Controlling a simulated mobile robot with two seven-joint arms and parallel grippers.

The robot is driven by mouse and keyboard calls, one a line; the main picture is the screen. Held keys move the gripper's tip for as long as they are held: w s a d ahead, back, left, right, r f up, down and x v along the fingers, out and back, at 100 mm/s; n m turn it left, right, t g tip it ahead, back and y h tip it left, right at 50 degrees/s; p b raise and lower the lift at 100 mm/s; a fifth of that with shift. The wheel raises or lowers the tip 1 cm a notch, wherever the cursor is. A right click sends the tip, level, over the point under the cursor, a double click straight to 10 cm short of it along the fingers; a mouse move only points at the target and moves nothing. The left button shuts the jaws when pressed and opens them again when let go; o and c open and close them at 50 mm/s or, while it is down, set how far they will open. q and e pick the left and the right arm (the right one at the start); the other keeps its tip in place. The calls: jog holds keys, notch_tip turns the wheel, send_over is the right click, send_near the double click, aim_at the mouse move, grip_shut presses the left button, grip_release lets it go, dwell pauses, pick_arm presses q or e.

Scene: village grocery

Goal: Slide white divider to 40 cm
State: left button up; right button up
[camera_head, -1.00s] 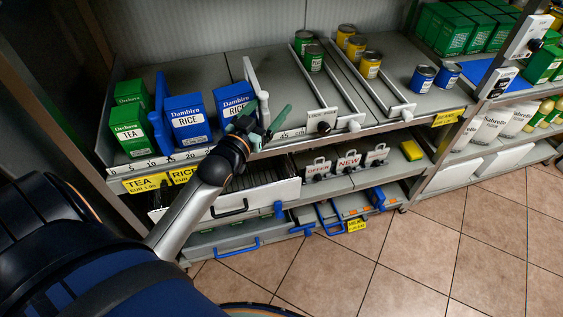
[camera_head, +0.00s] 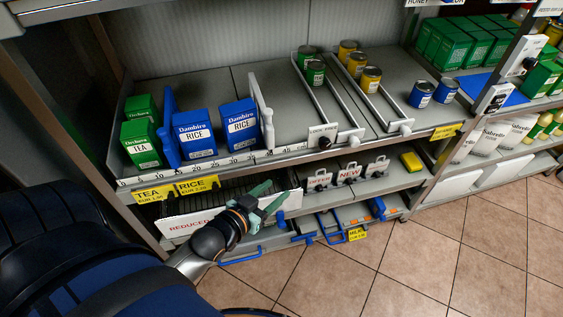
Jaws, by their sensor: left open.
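The white divider (camera_head: 260,112) stands upright on the upper shelf, just right of the right-hand blue rice box (camera_head: 239,127). Its front foot is near the scale strip (camera_head: 220,164), a little left of the 45 mark and roughly at 40; the exact mark is too small to read. My left gripper (camera_head: 272,196) has green fingers, open and empty, below the shelf edge and apart from the divider. My right gripper is not in view.
A blue divider (camera_head: 169,131) stands between the green tea boxes (camera_head: 140,140) and the blue rice boxes. A white REDUCED panel (camera_head: 190,222) is below, close to my left arm. Bare shelf lies right of the white divider.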

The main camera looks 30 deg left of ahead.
pick_arm(q)
jog(key=s+d+f+m+g+h+p, duration=0.1)
jog(key=s+d+f+g+h+p, duration=0.1)
jog(key=s+d+f, duration=0.6)
jog(key=shift+s+d+m+g+p, duration=0.5)
jog(key=shift+s+g+p, duration=0.35)
jog(key=shift+g, duration=0.45)
